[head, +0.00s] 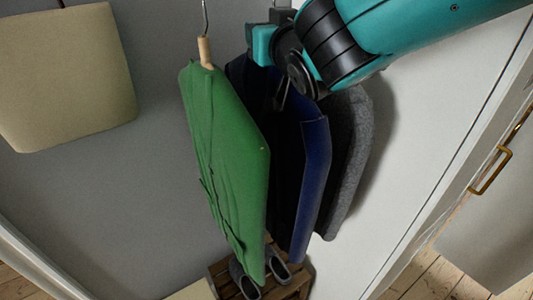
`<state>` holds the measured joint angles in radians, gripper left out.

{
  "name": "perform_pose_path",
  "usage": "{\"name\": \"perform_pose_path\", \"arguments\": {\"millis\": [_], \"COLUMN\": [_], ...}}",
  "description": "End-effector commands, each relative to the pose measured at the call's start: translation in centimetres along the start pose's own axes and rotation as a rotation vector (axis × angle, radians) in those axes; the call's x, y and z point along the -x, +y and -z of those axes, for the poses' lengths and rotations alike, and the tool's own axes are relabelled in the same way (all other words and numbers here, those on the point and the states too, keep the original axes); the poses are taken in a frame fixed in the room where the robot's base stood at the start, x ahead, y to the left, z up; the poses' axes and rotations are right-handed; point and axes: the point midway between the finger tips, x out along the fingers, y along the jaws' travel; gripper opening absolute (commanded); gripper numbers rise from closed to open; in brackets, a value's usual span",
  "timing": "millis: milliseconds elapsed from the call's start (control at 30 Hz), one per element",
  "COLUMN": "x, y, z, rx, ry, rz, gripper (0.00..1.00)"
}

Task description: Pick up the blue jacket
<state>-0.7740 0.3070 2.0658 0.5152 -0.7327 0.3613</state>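The blue jacket (314,175) hangs in the head view between a green garment (226,155) on the left and a grey one (350,150) on the right. Its upper part and hanger are hidden behind my arm and gripper. My arm comes in from the upper right. My gripper (266,40) is at the top of the hanging clothes, over the upper part of the blue jacket. Its fingertips are not clear, so I cannot tell whether it is open or shut, or whether it touches the jacket's hanger.
The green garment hangs from a wooden hanger with a metal hook, close to my gripper. Grey shoes (280,268) stand on a slatted wooden rack (291,288) below. A brass handle (493,170) is at the right.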

Motion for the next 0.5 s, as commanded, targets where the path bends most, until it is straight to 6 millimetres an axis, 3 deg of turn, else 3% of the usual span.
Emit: {"name": "perform_pose_path", "arguments": {"millis": [167, 400, 500], "x": [-0.03, -0.01, 0.0], "y": [-0.03, -0.04, -0.04], "z": [-0.09, -0.07, -0.07], "rx": [0.0, 0.0, 0.0], "ry": [0.0, 0.0, 0.0], "rz": [0.001, 0.001, 0.001], "gripper": [0.46, 0.0, 0.0]}}
